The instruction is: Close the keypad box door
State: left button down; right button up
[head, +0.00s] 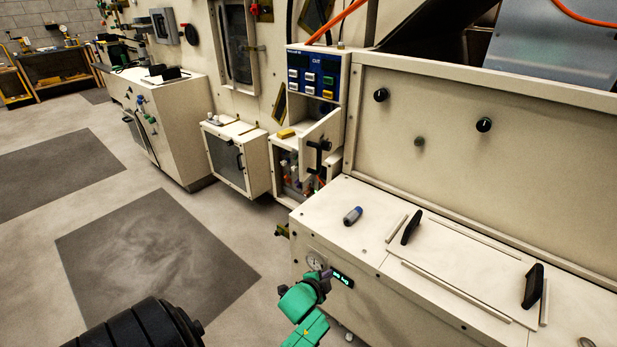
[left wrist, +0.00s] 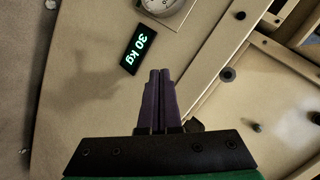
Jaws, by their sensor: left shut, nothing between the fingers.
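The keypad box (head: 348,92) stands against the machine wall, with a blue panel of several coloured buttons (head: 313,77) on its upper front. Below the panel, a cream door (head: 313,134) with a black handle (head: 318,157) stands swung open. The compartment behind it shows small bottles inside, partly hidden by the door. My left gripper (head: 326,276) is in front of the bench's front face, nearer to me and lower than the door, and apart from it. Its purple fingers (left wrist: 160,76) are together and empty in the left wrist view. My right gripper is not in view.
A gauge (head: 314,261) and "30 kg" display (left wrist: 138,49) are close to my left gripper. A glass-fronted cabinet (head: 254,157) stands left. The floor at left is clear.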

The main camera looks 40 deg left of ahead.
pick_arm(q)
jog(key=w+a+r+m+t+y+b, duration=0.1)
jog(key=a+r+t+y, duration=0.15)
jog(key=r, duration=0.65)
jog(key=a+r+m+t+y+b, duration=0.1)
jog(key=a+r, duration=0.3)
jog(key=r, duration=0.5)
jog(key=w+a+r+m+t+y+b, duration=0.1)
jog(key=a+r+t+y, duration=0.15)
jog(key=r, duration=0.65)
jog(key=w+a+p, duration=0.1)
jog(key=w+a, duration=0.7)
jog(key=shift+a+g+h, duration=0.3)
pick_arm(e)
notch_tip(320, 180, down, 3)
pick_arm(q)
jog(key=shift+w, duration=0.1)
jog(key=shift+a+r+m+p, duration=0.1)
jog(key=shift+r+m+p, duration=0.05)
jog(key=shift+m+p, duration=0.15)
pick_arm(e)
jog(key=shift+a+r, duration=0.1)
